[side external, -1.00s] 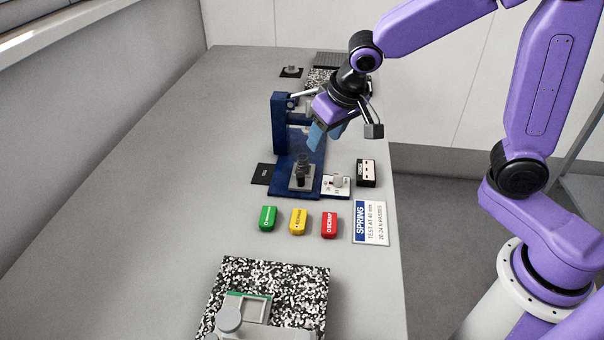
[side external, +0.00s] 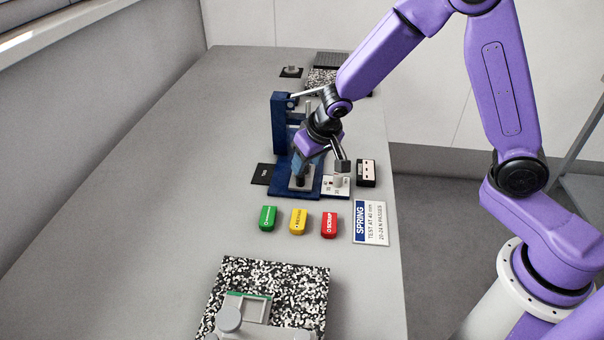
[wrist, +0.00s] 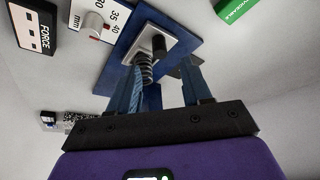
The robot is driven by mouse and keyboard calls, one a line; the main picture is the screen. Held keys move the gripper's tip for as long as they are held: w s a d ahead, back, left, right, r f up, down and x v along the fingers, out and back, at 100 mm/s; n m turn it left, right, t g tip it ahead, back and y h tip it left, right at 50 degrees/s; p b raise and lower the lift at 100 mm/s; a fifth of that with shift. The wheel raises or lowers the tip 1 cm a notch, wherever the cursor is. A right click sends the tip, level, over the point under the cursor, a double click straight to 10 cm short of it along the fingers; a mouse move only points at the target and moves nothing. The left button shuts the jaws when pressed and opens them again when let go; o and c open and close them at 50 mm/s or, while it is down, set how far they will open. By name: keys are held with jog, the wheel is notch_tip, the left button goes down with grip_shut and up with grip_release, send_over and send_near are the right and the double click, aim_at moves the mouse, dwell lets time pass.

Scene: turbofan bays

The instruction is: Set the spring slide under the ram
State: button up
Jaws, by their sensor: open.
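The spring slide is a grey plate (wrist: 171,36) carrying a coil spring (wrist: 146,70) and a black knob (wrist: 159,46). In the side view the plate (side external: 299,186) lies on the front of the blue press base (side external: 313,191). My gripper (side external: 302,172) is low over the slide, and its fingers hide most of the spring and knob. In the wrist view my gripper (wrist: 166,75) is open, with its two blue fingers apart and the knob and spring showing between and beyond them. I cannot tell whether a finger touches them. The press's blue upright (side external: 281,135) stands behind; the ram is mostly hidden by my wrist.
A millimetre scale block (side external: 335,186) and a black FORCE box (side external: 366,173) stand right of the base. Green (side external: 268,217), yellow (side external: 298,219) and red (side external: 329,225) blocks and a SPRING card (side external: 370,222) lie in front. The table's left side is clear.

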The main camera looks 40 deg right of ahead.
aim_at(302, 176)
jog(key=shift+x, duration=3.2)
grip_shut()
